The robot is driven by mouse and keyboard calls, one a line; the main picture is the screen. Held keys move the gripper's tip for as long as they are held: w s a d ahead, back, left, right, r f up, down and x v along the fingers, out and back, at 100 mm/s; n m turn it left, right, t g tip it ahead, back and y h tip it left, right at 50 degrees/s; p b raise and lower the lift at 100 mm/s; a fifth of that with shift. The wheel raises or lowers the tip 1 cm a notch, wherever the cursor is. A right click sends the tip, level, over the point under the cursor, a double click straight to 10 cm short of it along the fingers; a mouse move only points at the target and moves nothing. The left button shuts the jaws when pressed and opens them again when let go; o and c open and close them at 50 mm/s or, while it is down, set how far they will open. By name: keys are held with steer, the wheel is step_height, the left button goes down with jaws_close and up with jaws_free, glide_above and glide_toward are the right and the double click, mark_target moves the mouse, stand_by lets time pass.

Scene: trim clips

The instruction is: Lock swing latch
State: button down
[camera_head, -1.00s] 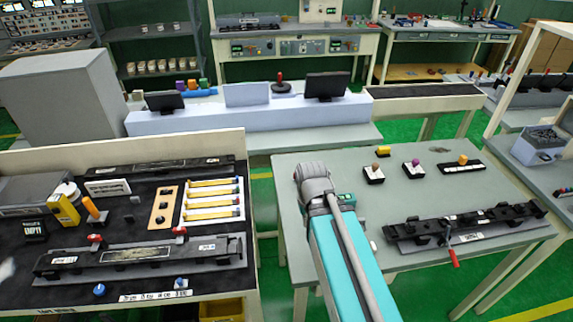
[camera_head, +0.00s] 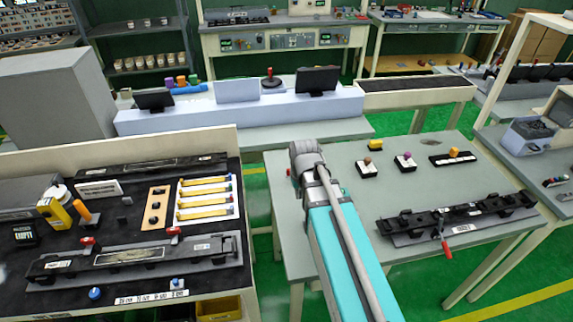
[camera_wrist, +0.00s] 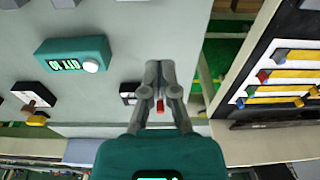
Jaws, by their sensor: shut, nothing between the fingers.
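A long black fixture (camera_head: 405,224) lies on the grey table at the right in the head view. A red handle (camera_head: 445,247) hangs at its front edge and looks like part of a latch. Whether that latch is locked is too small to tell. My gripper (camera_wrist: 160,72) shows in the wrist view, shut and empty. It is over the grey table, apart from the fixture, which is outside the wrist view. In the head view my own arm hides the fingers. A small red part (camera_wrist: 160,106) shows between the fingers, beyond them; I cannot tell what it belongs to.
A teal device with a display (camera_wrist: 75,65) sits on the grey table near my gripper. Small blocks with coloured knobs (camera_head: 405,163) stand behind the fixture. The left bench (camera_head: 120,195) holds another long fixture (camera_head: 135,262) and yellow strips. A gap separates the tables.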

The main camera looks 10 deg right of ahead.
steer(key=w+r+n+t+p, duration=0.1)
steer(key=w+r+t+p, duration=0.1)
steer(key=w, duration=1.9)
steer(key=shift+a+r+t, duration=0.2)
steer(key=shift+r+t, duration=0.2)
steer(key=shift+r, duration=0.3)
steer(key=shift+f, duration=0.15)
steer(key=b+x, duration=0.9)
steer(key=x, duration=0.1)
steer(key=shift+a+b, duration=0.15)
steer(key=shift+b, duration=0.15)
steer(key=shift+s+d, duration=0.15)
steer(key=shift+s, duration=0.85)
steer(key=shift+s+d, duration=0.15)
steer(key=shift+s, duration=0.9)
